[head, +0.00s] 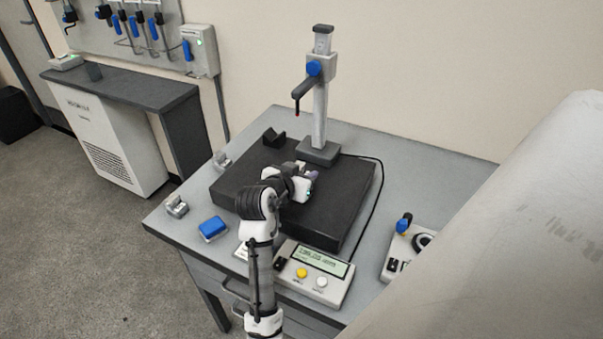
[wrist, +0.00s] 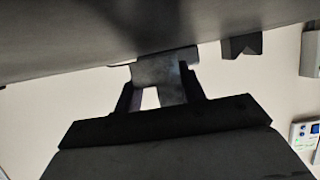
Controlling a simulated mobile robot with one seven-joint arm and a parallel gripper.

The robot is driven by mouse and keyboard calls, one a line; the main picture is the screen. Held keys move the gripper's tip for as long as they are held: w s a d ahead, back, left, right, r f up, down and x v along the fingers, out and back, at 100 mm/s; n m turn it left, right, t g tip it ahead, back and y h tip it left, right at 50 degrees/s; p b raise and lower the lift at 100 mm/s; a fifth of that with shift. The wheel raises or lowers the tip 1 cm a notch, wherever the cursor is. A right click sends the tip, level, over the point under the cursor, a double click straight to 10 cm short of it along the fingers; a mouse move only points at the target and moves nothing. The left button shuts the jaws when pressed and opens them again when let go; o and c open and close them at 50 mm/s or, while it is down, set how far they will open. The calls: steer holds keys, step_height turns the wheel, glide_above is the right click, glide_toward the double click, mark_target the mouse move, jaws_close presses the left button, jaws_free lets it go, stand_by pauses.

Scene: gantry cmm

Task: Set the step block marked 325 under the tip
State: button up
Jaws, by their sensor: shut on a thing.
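My gripper (head: 307,174) is over the black plate (head: 345,205), in front of the measuring stand (head: 320,110). In the wrist view its fingers (wrist: 160,97) are shut on a grey step block (wrist: 165,70). No number can be read on the block. The block is close to the plate's dark surface (wrist: 80,30); I cannot tell whether they touch. The probe tip (head: 297,113) hangs from the stand's arm, above and behind my gripper in the head view. My gripper hides most of the held block there.
Two other grey blocks (head: 177,207) (head: 222,161) sit at the table's left side, near a blue box (head: 213,228). A dark V-block (head: 274,137) stands at the plate's back left. A display unit (head: 315,272) and joystick box (head: 405,247) are in front.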

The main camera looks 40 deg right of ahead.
steer(key=shift+f, duration=0.4)
stand_by(0.3)
steer(key=o, duration=1.3)
steer(key=shift+c, duration=0.2)
steer(key=shift+a+b, duration=0.1)
steer(key=shift+b, duration=0.2)
steer(key=b+v, duration=0.3)
steer(key=v, duration=1)
steer(key=shift+s+a+r, duration=0.2)
steer(key=shift+s+a, duration=0.05)
